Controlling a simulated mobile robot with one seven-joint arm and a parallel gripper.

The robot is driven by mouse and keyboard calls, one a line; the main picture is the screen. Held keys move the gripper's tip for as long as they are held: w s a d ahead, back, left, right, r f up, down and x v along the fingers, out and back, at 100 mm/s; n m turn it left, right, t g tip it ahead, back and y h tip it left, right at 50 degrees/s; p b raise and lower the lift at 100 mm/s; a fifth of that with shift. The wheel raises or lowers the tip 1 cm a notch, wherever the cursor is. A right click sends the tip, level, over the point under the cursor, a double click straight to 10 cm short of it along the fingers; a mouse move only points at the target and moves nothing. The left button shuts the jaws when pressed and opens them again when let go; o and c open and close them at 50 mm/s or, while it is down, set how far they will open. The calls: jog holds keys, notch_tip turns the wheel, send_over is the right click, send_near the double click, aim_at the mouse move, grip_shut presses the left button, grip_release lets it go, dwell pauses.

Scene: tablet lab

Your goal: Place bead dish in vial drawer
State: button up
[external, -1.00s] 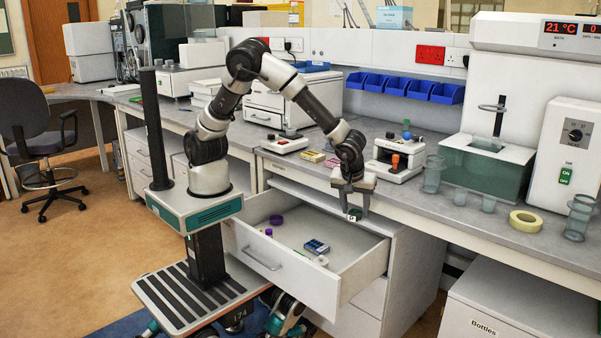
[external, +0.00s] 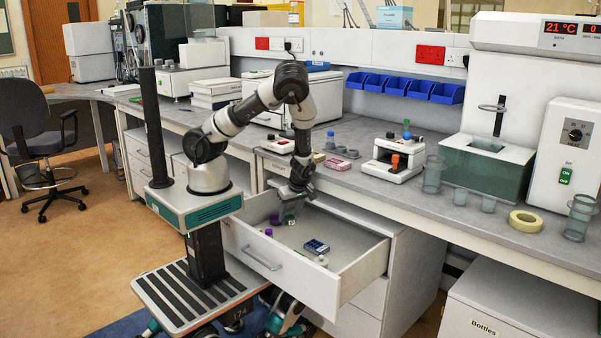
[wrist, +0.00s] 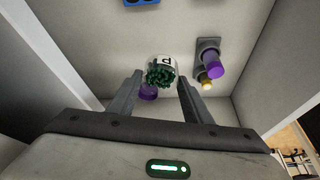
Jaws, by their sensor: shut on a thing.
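The bead dish (wrist: 161,71), a small clear dish with dark green beads and a white label, sits between my fingertips in the wrist view. It also shows small in the external view (external: 291,222). My gripper (wrist: 160,84) is shut on it, and it also shows in the external view (external: 291,211). The vial drawer (external: 300,272) is pulled open, and the gripper and dish are over its back left part. I cannot tell whether the dish touches the drawer floor. A purple round thing (wrist: 148,92) lies close by the dish, partly hidden by it.
In the drawer are a purple-capped vial (wrist: 213,63) on a grey piece, a yellowish-capped thing (wrist: 210,84), a blue box (external: 316,246) and a small white thing (external: 321,260). The drawer's right part is bare. The worktop edge (external: 345,181) overhangs behind.

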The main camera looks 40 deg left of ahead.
notch_tip(320, 180, down, 8)
jog(key=b, duration=0.2)
jog(key=shift+r+b, duration=0.15)
jog(key=shift+b, duration=0.2)
jog(key=o, duration=1.1)
jog(key=p+v, duration=0.3)
jog(key=v, duration=0.4)
jog(key=shift+r, duration=0.2)
